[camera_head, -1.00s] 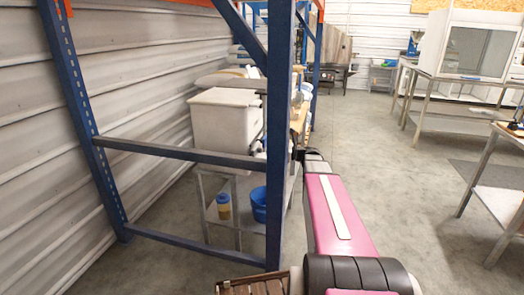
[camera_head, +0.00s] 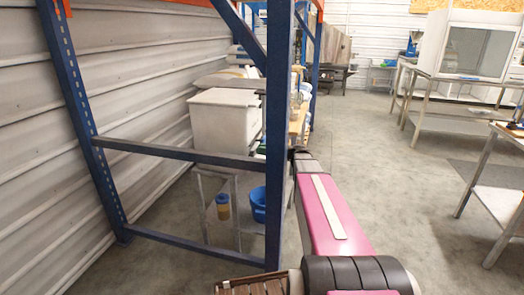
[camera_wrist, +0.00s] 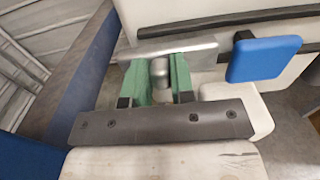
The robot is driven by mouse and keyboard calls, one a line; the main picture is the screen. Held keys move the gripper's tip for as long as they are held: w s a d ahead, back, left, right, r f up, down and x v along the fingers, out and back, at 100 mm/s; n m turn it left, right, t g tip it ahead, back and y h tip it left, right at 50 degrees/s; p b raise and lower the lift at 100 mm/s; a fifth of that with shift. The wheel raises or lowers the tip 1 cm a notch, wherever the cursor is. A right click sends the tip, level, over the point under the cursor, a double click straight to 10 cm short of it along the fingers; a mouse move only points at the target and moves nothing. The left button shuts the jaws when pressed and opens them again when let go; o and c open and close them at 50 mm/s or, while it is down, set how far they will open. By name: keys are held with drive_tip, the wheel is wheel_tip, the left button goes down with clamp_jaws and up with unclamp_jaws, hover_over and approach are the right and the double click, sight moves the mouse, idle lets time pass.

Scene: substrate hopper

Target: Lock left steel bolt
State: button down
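A steel cylindrical piece (camera_wrist: 160,69), which looks like the bolt, shows in the wrist view just below a steel bar (camera_wrist: 185,48). My gripper (camera_wrist: 159,80) has two green fingers, one on each side of this piece. The fingers are close to it, but I cannot tell whether they press on it. In the head view my pink arm reaches forward past the blue post, and my gripper is mostly hidden behind that post. The bolt does not show clearly in the head view.
A blue rack post (camera_head: 279,130) stands close to the left of my arm. A white box (camera_head: 224,122) stands behind the rack crossbar (camera_head: 180,153). A blue pad (camera_wrist: 264,58) is right of the gripper in the wrist view. Floor to the right is open.

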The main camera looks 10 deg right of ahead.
drive_tip(key=w, duration=0.1)
drive_tip(key=w+d, duration=0.1)
drive_tip(key=shift+w+d, duration=0.15)
drive_tip(key=shift+w, duration=0.25)
drive_tip(key=c, duration=1)
unclamp_jaws()
drive_tip(key=shift+o, duration=0.2)
drive_tip(key=shift+d, duration=0.1)
drive_tip(key=v, duration=1)
drive_tip(key=shift+s+d, duration=0.25)
drive_tip(key=shift+d, duration=0.05)
